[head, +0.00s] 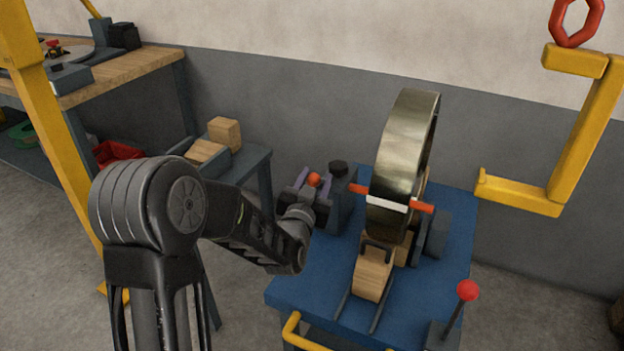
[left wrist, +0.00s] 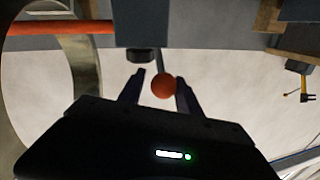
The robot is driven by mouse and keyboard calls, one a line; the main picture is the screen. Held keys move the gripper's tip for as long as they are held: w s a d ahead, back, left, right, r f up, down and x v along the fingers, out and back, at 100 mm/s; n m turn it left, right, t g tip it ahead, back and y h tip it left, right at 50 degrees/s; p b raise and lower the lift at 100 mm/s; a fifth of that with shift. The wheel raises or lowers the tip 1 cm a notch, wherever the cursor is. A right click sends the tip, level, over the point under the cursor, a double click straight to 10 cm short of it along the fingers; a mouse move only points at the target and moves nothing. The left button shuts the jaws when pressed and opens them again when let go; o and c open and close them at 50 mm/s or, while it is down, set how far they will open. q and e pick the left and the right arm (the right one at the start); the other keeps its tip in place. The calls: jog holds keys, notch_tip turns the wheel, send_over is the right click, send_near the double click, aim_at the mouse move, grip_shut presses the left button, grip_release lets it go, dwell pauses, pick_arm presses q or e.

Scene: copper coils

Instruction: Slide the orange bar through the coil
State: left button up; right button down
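The coil (head: 400,150), a large brassy ring, stands upright on wooden blocks on the blue bench. The orange bar shows on both sides of it, a short left end and a right end (head: 422,206), with a white strip across the coil between them. In the left wrist view the orange bar (left wrist: 60,28) crosses by the coil (left wrist: 75,75); I cannot tell how deep it sits inside. My left gripper (head: 313,181) is left of the coil, its fingers apart on either side of an orange ball (left wrist: 163,86), with a gap at one finger. My right gripper is out of view.
The blue bench (head: 455,235) carries a dark box with a black knob (head: 338,167) beside my gripper and a red-knobbed lever (head: 467,290) at front right. A yellow hook (head: 550,190) hangs at right. A small table with wooden blocks (head: 224,132) stands left.

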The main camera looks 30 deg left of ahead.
pick_arm(q)
jog(key=o, duration=0.3)
jog(key=shift+d, duration=0.1)
jog(key=shift+s, duration=0.1)
jog(key=v, duration=0.7)
jog(key=shift+s+d, duration=0.1)
jog(key=shift+s, duration=0.2)
jog(key=shift+r+p, duration=0.1)
jog(key=shift+p, duration=0.25)
